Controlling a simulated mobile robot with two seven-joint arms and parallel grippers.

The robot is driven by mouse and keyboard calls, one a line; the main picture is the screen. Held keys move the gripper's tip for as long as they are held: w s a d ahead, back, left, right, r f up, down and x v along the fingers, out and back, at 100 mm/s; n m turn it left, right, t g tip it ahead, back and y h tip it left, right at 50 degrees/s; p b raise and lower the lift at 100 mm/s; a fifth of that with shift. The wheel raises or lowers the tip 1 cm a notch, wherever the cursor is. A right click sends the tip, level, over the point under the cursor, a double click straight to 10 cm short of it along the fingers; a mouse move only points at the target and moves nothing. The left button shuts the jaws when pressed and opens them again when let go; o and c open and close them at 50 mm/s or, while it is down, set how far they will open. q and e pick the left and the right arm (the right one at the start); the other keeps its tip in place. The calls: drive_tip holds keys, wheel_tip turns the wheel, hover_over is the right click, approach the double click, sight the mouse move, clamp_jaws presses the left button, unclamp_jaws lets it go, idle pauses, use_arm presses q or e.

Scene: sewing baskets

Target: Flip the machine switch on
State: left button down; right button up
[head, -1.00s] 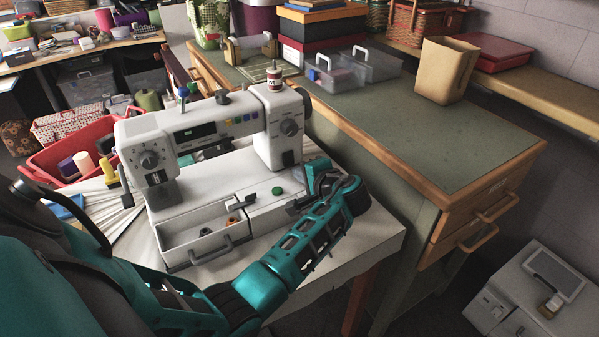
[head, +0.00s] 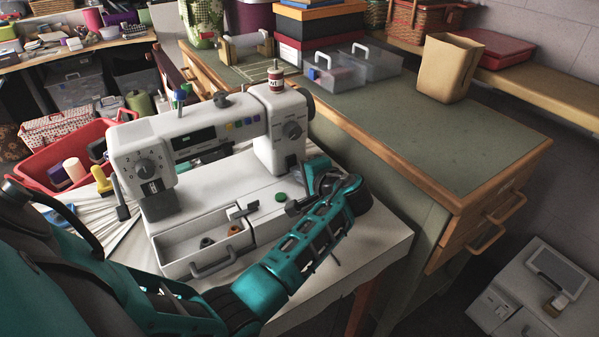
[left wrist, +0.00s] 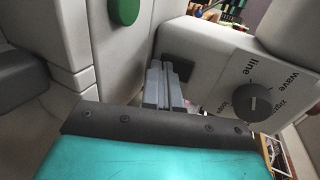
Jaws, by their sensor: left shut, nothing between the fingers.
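The white sewing machine (head: 215,190) stands on a pale table, with an open drawer at its front. A green button (head: 281,197) lies on its base; a green oval, likely this button, also shows in the left wrist view (left wrist: 124,11). A dark switch-like piece (head: 291,162) sits low on the right column. My left gripper (head: 294,207) is beside the base's right end, just right of the green button. Its closed grey fingers (left wrist: 162,86) hold nothing. Whether they touch the machine is unclear. A dark dial (left wrist: 254,102) with printed labels is right of the fingers. My right gripper is out of view.
The drawer (head: 205,247) holds small dark and orange-brown parts. A green-topped workbench (head: 430,140) with wooden edges stands behind and right, carrying clear boxes and a tan bin (head: 447,68). A red basket (head: 50,160) is at the left. The bench top's middle is clear.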

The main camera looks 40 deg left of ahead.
use_arm(q)
drive_tip(key=shift+f, duration=0.1)
drive_tip(key=shift+a+f+y+b, duration=0.2)
drive_tip(key=shift+y+b, duration=0.1)
drive_tip(key=shift+b, duration=0.15)
drive_tip(key=shift+w+r, duration=0.1)
drive_tip(key=shift+r, duration=0.1)
drive_tip(key=shift+a+r, duration=0.1)
drive_tip(key=shift+r+p, duration=0.9)
drive_tip(key=shift+p, duration=0.1)
